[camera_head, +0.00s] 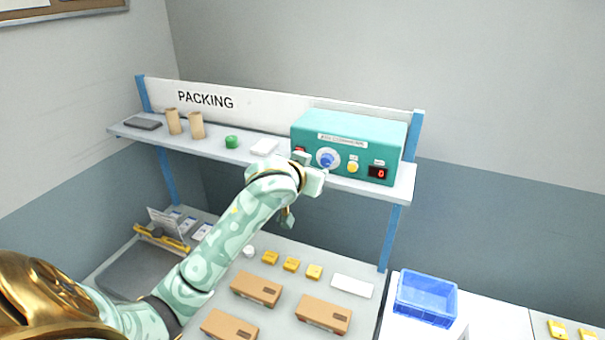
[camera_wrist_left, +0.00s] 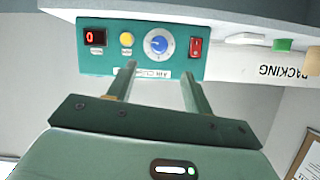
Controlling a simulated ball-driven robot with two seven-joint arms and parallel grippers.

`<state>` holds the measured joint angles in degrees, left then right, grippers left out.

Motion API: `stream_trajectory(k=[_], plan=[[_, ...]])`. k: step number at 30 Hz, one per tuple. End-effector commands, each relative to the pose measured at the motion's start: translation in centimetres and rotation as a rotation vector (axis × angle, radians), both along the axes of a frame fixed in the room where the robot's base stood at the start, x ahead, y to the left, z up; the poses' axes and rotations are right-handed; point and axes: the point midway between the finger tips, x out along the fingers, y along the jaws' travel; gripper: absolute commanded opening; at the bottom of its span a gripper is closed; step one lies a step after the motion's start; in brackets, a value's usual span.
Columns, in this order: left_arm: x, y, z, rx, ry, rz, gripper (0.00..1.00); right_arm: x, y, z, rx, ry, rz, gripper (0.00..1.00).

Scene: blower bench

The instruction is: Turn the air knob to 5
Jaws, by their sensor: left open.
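The teal blower box (camera_head: 350,135) stands on the shelf with its front panel facing me. Its blue air knob (camera_head: 327,157) sits on a white dial, and it also shows in the left wrist view (camera_wrist_left: 158,44). I cannot read the number at its pointer. The red display (camera_head: 379,172) reads 0. A yellow button (camera_wrist_left: 126,39) is between display and knob. My left gripper (camera_head: 308,172) is just in front of the panel, close to the knob. In the left wrist view its fingers (camera_wrist_left: 160,72) are apart and empty, not around the knob. My right gripper is not visible.
A red rocker switch (camera_wrist_left: 196,48) is beside the knob. The shelf (camera_head: 258,159) also holds a white block (camera_head: 264,147), a green roll (camera_head: 231,142) and two cardboard tubes (camera_head: 195,125). Below are brown boxes (camera_head: 256,289) and a blue crate (camera_head: 426,310).

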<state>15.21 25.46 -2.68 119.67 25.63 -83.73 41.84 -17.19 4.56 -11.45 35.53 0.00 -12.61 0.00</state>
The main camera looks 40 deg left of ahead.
Motion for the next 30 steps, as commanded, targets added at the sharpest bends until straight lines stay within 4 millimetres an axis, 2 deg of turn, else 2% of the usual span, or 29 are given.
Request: stream_trajectory(k=[3,9,30], plan=[[-2.1,-0.6,0.9,-0.002,-0.001,-0.002,0.51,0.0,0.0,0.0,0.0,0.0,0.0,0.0],[-3.8,-1.0,1.7,0.0,0.0,-0.001,0.51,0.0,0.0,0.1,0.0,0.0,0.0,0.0],[-3.9,-1.0,1.7,0.0,0.0,-0.001,0.51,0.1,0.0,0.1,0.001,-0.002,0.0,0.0]])
